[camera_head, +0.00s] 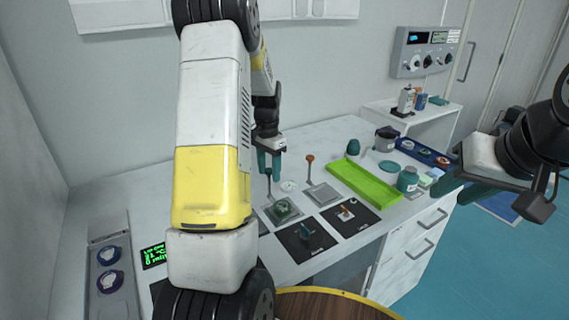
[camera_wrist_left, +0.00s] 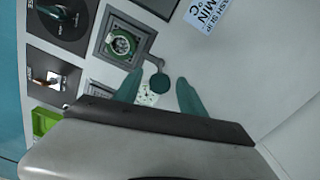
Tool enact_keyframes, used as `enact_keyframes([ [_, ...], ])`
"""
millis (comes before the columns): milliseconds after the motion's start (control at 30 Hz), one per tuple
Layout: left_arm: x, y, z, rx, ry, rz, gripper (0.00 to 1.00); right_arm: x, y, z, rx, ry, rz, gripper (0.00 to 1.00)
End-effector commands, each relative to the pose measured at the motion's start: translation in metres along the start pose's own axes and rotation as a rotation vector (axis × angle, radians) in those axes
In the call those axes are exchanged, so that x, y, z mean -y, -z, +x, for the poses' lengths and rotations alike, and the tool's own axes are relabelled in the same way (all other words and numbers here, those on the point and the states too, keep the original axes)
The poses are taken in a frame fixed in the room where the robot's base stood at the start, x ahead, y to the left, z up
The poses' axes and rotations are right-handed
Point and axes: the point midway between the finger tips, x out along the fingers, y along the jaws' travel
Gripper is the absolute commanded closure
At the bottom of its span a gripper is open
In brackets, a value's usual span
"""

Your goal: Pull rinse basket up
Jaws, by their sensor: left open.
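A basket with a green round part (camera_head: 284,210) sits in a square well, and it also shows in the left wrist view (camera_wrist_left: 120,44). Its thin handle rises to a dark teal knob (camera_head: 268,172). My left gripper (camera_head: 269,163) points down by this knob, fingers apart. In the left wrist view the knob (camera_wrist_left: 159,83) shows between the open fingers (camera_wrist_left: 158,92), with no visible grip. A second square well (camera_head: 322,194) to the right has a handle with an orange knob (camera_head: 310,158). I cannot tell which one is the rinse basket. My right gripper (camera_head: 468,188) is away at the right.
Two black plates (camera_head: 305,240) with small levers lie in front of the wells. A bright green tray (camera_head: 364,181), a teal jar (camera_head: 407,179) and a blue rack (camera_head: 424,153) stand to the right.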

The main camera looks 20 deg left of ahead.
Motion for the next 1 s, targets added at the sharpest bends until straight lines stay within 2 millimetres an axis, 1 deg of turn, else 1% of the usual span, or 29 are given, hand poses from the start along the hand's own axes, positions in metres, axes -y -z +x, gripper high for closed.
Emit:
enact_keyframes([
  [300,0.0,0.001,-0.051,-0.005,0.003,0.001,0.52,0.0,0.0,0.0,0.0,0.0,0.0,0.66],
  [400,0.0,0.001,-0.065,-0.005,0.003,0.001,0.52,0.0,0.0,0.0,0.0,0.0,0.0,0.66],
  [500,0.0,0.001,-0.073,-0.003,0.002,0.001,0.52,0.0,0.0,0.0,0.0,0.0,0.0,0.66],
  [633,0.0,0.001,-0.076,-0.003,0.002,0.001,0.52,0.0,0.0,0.0,0.0,0.0,0.0,0.66],
  [1000,-0.001,0.0,-0.077,-0.004,0.002,-0.001,0.52,0.0,0.0,0.0,0.0,0.0,0.0,0.66],
])
